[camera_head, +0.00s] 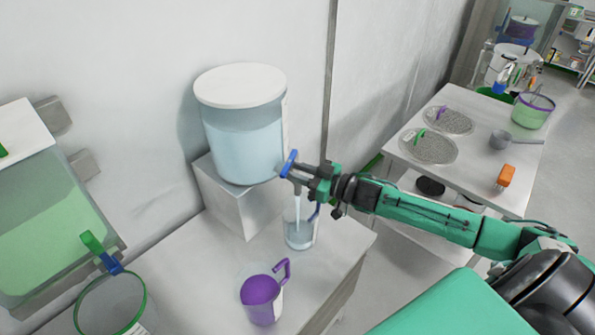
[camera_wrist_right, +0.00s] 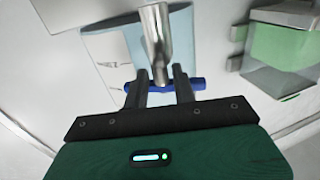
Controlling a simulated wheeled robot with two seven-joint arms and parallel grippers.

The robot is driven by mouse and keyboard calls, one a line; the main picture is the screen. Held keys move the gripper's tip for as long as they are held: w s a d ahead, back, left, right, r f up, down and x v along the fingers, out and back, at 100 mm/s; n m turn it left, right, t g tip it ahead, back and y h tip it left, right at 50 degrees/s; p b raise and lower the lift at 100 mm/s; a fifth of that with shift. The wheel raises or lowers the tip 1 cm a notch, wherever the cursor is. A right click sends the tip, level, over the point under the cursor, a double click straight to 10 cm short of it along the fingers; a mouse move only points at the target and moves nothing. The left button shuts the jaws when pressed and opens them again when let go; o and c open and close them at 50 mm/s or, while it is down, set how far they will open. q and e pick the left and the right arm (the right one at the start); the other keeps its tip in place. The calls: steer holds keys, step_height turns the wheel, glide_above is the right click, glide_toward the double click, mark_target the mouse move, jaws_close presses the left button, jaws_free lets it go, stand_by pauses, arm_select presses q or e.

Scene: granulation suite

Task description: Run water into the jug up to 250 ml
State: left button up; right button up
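The clear jug (camera_head: 299,234) stands upright on the bench below the tap, with water in its lower part. Its scale is too small to read. A pale stream of water (camera_head: 297,206) falls from the tap into it. The tap has a blue lever (camera_head: 289,163), also seen in the right wrist view (camera_wrist_right: 196,84), and a metal spout (camera_wrist_right: 157,40). The white-lidded water tank (camera_head: 243,143) is behind it. My right gripper (camera_head: 297,170) is at the lever, its two fingers apart on either side of the tap's middle. My left gripper is out of view.
A purple-filled jug (camera_head: 262,298) stands near the bench front. A green-liquid tank (camera_head: 48,225) and a green-rimmed container (camera_head: 110,305) are at left. A side table (camera_head: 476,165) at right holds round trays, a scoop and an orange item.

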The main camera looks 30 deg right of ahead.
jaws_close()
steer(key=shift+s+a+r+m+t+h+p, duration=0.15)
steer(key=shift+m+t+h+p, duration=0.25)
steer(key=shift+h, duration=0.2)
steer(key=shift+a+f+m+t+h+p, duration=0.1)
steer(key=shift+m+t+h+p, duration=0.2)
steer(key=shift+m+h, duration=0.25)
steer(key=shift+a+r+m+t+h+p, duration=0.15)
steer(key=shift+m+t+h+p, duration=0.4)
steer(key=shift+m+h, duration=0.85)
steer(key=shift+h, duration=1.05)
steer(key=shift+o, duration=2)
jaws_free()
steer(key=shift+s+f, duration=0.1)
steer(key=shift+f, duration=0.1)
